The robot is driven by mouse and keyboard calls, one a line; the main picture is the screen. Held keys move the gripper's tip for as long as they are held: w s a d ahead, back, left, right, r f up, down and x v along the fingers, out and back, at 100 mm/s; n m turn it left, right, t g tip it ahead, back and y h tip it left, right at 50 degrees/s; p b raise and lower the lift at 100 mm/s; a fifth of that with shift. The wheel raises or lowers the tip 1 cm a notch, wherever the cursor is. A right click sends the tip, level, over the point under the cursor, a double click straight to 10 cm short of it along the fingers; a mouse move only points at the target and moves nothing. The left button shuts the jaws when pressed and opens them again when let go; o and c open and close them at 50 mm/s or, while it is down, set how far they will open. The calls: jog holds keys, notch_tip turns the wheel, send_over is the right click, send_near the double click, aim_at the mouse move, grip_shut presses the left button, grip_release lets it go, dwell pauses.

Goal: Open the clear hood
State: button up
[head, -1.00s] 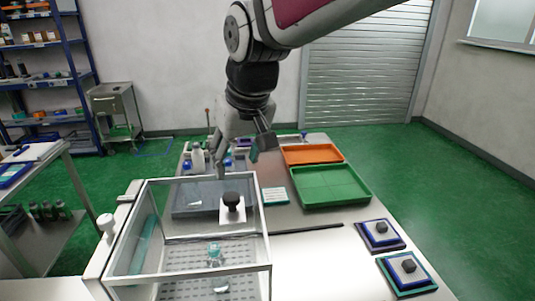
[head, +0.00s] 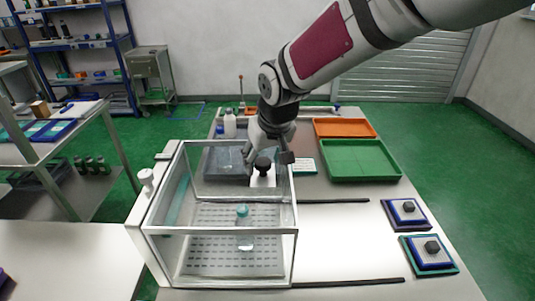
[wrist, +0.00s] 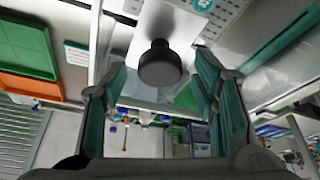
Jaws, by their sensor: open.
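The clear hood (head: 170,214) is a box of transparent panels with a white frame, standing shut over a slotted plate (head: 205,255). A black knob (head: 263,164) on a white pad sits at its right side near the back. The knob also shows in the wrist view (wrist: 160,66), between the teal-padded fingers. My gripper (head: 268,150) is open at the knob, with a finger on each side of it in the wrist view (wrist: 162,95). I cannot tell whether either finger touches it. A small teal-topped piece (head: 242,211) shows inside the hood.
Green (head: 360,160) and orange (head: 345,128) trays lie at the back right. Two dark-knobbed square blocks, one farther (head: 407,212) and one nearer (head: 428,254), are at the right. Bottles (head: 230,124) stand behind the hood. The white table between hood and blocks is mostly clear.

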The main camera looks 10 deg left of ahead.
grip_shut()
jog(key=w+d+p, duration=0.2)
jog(key=w+d, duration=0.1)
jog(key=d, duration=1.1)
jog(key=w+d+p, duration=0.1)
jog(key=w+d, duration=0.3)
jog(key=d, duration=1)
jog(key=shift+w+d+p, duration=0.15)
jog(key=shift+d+p, duration=0.1)
jog(key=shift+p, duration=0.1)
grip_release()
jog(key=v, duration=1.2)
